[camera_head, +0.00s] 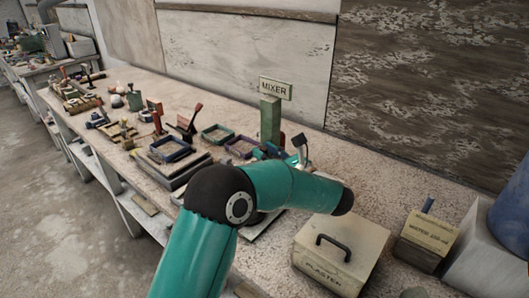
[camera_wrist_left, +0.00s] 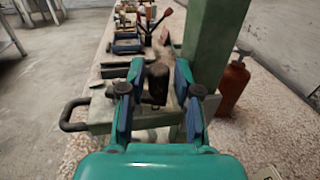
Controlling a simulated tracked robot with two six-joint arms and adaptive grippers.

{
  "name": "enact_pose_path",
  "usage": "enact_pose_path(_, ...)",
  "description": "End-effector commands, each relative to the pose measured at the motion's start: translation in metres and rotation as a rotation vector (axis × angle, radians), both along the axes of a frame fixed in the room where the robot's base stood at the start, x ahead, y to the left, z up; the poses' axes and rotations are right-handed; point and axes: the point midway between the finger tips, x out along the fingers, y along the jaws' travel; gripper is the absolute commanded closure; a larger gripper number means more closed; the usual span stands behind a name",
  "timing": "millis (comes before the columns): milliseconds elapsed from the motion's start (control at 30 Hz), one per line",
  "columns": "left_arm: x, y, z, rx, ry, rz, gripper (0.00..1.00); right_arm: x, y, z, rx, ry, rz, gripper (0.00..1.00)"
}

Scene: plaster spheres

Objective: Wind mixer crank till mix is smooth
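The mixer's green post (camera_head: 270,120) stands on the bench under a sign reading MIXER. The post (camera_wrist_left: 215,45) also shows at the right of the left wrist view. My left gripper (camera_head: 301,152) is beside the post, largely hidden behind my teal arm in the head view. In the left wrist view its blue fingers (camera_wrist_left: 159,75) stand apart on either side of a dark upright knob (camera_wrist_left: 157,84), which looks like the crank's grip. Gaps seem to show beside the knob. The mix is not visible. My right gripper is in neither view.
A plaster box (camera_head: 345,250) with a black handle stands right of my arm, beside a smaller labelled box (camera_head: 430,232). Trays (camera_head: 172,150) and tools line the bench leftward. A red bottle (camera_wrist_left: 233,84) stands right of the post in the wrist view.

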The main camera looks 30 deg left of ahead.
Motion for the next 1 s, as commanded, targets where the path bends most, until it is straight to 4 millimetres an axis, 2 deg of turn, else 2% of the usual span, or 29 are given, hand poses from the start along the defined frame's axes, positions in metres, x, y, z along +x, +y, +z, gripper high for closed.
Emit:
enact_pose_path(200,0.0,0.0,0.0,0.0,0.0,0.0,0.69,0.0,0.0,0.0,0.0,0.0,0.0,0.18)
enact_pose_path(400,0.0,0.0,0.0,0.0,0.0,-0.001,1.0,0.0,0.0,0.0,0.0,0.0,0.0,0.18)
enact_pose_path(567,0.001,0.0,0.001,0.0,0.0,0.004,1.0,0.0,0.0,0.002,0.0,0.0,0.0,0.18)
enact_pose_path(800,0.005,0.005,0.003,0.001,-0.001,0.103,1.0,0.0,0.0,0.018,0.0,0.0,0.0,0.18)
enact_pose_path(1000,0.005,0.007,0.0,0.001,-0.001,0.132,1.0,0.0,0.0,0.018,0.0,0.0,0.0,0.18)
